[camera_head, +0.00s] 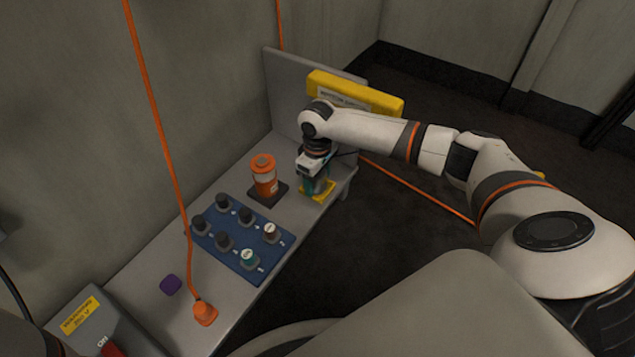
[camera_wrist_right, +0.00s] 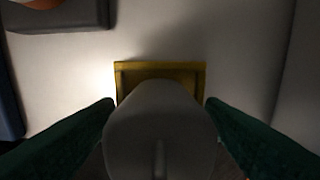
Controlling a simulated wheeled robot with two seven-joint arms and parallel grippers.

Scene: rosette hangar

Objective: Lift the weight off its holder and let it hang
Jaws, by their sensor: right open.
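My right gripper (camera_head: 311,188) points down over a small yellow holder (camera_head: 329,194) near the far right end of the grey bench. In the right wrist view its green fingers stand apart on either side of a rounded grey body (camera_wrist_right: 160,125), which looks like the weight. The yellow rim of the holder (camera_wrist_right: 160,65) shows behind the grey body. Gaps show beside the grey body near the fingertips, but I cannot tell if the fingers touch it lower down. In the head view my gripper hides the weight. My left gripper is not in view.
An orange cylinder (camera_head: 264,176) on a dark base stands close left of my gripper. A yellow sign block (camera_head: 354,93) stands behind my forearm.

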